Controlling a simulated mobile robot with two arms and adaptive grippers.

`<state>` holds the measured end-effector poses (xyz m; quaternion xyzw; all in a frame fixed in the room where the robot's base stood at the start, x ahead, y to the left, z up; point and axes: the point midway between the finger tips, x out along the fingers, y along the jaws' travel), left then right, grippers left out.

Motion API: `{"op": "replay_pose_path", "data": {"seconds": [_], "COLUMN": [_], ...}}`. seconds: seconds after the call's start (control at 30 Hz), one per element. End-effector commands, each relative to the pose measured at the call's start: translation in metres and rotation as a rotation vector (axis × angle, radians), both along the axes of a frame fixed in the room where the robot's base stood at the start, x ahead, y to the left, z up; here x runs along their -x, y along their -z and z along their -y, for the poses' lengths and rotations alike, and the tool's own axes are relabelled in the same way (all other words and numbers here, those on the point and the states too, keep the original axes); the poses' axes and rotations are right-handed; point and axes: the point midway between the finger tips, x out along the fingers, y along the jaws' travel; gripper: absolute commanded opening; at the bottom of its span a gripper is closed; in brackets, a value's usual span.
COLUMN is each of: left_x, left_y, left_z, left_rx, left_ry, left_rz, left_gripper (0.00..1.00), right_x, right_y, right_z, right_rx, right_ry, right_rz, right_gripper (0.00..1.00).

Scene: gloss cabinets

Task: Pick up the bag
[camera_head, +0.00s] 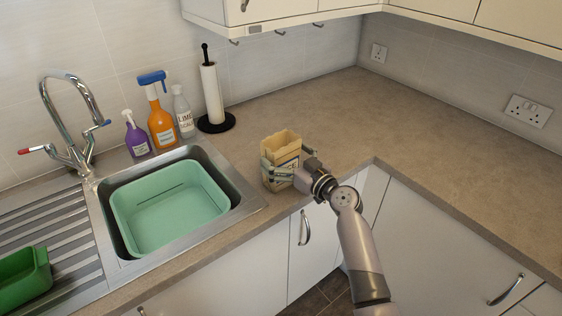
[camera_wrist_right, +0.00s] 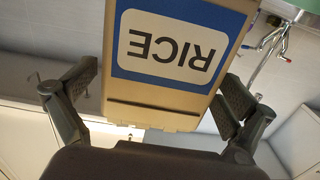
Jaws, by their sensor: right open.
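The bag (camera_head: 281,164) is a tan, open-topped paper bag standing upright on the counter, just right of the sink. In the right wrist view the bag (camera_wrist_right: 176,95) shows upside down, with a blue and white label reading RICE. My right gripper (camera_head: 296,163) is at the bag's right side, near the counter's front edge. In the wrist view its two dark fingers are spread, one on each side of the bag, and the jaws are open. Whether either finger touches the bag is hard to tell. My left gripper is not in view.
A sink with a light green basin (camera_head: 170,205) lies left of the bag. Spray bottles (camera_head: 160,120) and a paper towel holder (camera_head: 212,97) stand behind. A green container (camera_head: 24,278) sits on the drainer. The counter (camera_head: 420,135) to the right is clear.

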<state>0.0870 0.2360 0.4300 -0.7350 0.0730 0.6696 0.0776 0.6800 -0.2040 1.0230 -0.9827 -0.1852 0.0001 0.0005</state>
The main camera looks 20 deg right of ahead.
Motion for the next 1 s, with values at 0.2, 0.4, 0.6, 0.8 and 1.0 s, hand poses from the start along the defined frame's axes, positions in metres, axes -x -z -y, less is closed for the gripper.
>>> {"op": "replay_pose_path", "data": {"seconds": [0.2, 0.4, 0.6, 0.8, 1.0], "left_x": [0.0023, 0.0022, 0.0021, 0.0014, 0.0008], "left_y": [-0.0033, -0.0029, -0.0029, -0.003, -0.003], "left_z": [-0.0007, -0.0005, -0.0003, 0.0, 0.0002], "left_rx": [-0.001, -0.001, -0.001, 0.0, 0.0], "left_ry": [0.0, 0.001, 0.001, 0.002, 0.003], "left_rz": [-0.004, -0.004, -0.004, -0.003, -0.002], "left_gripper": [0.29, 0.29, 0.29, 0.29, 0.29], "right_x": [-0.013, -0.0127, -0.0126, -0.0125, -0.0125], "right_y": [0.0004, 0.0008, 0.0008, 0.0008, 0.0007], "right_z": [-0.0044, -0.0043, -0.0043, -0.0042, -0.0042], "right_rx": [0.002, 0.002, 0.001, 0.001, 0.001], "right_ry": [0.002, 0.002, 0.001, 0.001, 0.002], "right_rz": [0.001, 0.001, 0.0, -0.001, 0.0], "right_gripper": [1.0, 0.99, 0.85, 0.72, 0.59]}}
